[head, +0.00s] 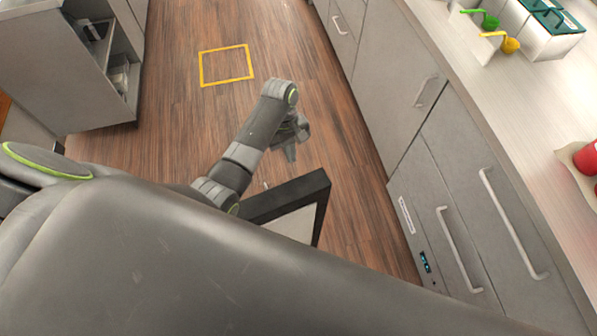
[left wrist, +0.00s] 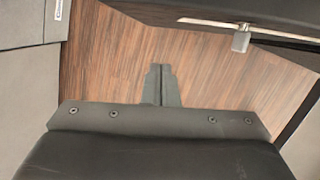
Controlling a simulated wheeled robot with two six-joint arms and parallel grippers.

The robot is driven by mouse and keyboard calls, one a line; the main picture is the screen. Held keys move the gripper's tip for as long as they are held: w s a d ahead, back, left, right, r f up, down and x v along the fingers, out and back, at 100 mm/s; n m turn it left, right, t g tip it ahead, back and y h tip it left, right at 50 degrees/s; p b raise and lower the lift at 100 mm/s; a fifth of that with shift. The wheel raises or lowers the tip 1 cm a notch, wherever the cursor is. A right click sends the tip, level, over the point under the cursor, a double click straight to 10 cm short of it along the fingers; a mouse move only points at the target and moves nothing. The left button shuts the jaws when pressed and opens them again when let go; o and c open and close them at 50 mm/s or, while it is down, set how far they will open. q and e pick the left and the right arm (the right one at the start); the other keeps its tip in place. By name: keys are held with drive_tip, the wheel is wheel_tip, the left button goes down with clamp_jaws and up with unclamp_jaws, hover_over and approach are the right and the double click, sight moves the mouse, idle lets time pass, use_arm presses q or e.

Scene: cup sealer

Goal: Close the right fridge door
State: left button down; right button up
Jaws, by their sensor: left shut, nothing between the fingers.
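A door-like panel (head: 322,188) with a thick dark frame and a pale face stands out over the floor in the head view. It looks like the open fridge door, but its hinge side is hidden behind my large grey arm link. A dark edge with a pale strip and a small grey metal piece (left wrist: 240,40) crosses the upper right of the left wrist view. My left gripper (head: 290,152) is shut and empty, over the floor just beyond the panel's far end. Its fingers (left wrist: 160,85) point at bare floor in the left wrist view. My right gripper is out of view.
Grey cabinet fronts with handles (head: 460,250) line the right, with a label and small display (head: 425,262). The counter (head: 480,75) holds green and yellow scoops. An open-shelved cabinet (head: 75,60) stands at left. Floor around a yellow square (head: 226,83) is clear.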

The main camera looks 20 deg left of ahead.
use_arm(q)
drive_tip(key=s+d+f+p, duration=0.2)
drive_tip(key=s+d+f, duration=0.1)
drive_tip(key=f, duration=0.2)
drive_tip(key=shift+d, duration=0.3)
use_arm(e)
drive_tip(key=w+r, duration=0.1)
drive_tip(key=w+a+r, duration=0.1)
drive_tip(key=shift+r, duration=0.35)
use_arm(q)
drive_tip(key=shift+s, duration=0.1)
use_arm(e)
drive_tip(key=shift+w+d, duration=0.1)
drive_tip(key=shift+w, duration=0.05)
